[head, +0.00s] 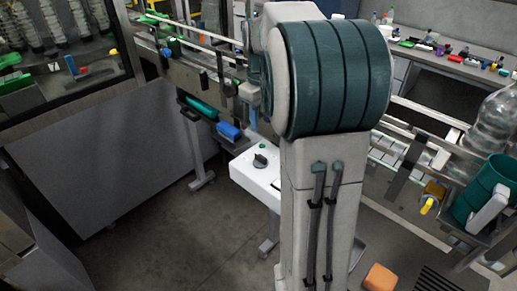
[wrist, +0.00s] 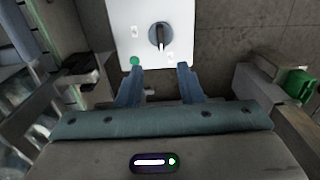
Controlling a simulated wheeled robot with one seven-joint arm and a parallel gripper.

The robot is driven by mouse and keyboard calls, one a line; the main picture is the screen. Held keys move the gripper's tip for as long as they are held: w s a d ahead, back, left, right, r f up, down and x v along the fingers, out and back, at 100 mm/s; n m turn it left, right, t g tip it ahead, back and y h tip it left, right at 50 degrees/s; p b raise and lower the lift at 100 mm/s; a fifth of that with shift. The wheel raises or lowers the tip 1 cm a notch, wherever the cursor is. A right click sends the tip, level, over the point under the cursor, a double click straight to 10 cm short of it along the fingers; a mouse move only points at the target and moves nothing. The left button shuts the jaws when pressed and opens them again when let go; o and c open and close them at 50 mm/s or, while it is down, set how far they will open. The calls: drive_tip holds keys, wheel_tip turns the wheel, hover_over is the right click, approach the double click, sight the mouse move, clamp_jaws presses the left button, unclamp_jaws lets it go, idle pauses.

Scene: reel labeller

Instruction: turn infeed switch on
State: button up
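The infeed switch is a dark rotary knob on a white panel (head: 243,171), left of my arm in the head view. The knob (head: 260,160) also shows in the wrist view (wrist: 157,36), with its pale pointer line toward the picture bottom. A green round button or lamp (wrist: 135,61) sits on the panel near the knob. In the wrist view my gripper (wrist: 160,70) is open and empty, its two blue-grey fingers apart below the knob. The knob lies beyond the fingertips, not between them. In the head view my arm hides the gripper.
A conveyor with metal rails (head: 205,60) runs behind the panel. A blue bin (head: 229,131) and a green bin (head: 201,108) hang left of it. A clear bottle (head: 490,125) stands at the right. An orange block (head: 380,278) is low at the right. Floor left of the panel is clear.

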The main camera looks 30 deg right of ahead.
sight(261, 155)
wheel_tip(261, 155, down, 12)
drive_tip(key=shift+f+p, duration=0.15)
drive_tip(key=shift+p, duration=0.7)
clamp_jaws()
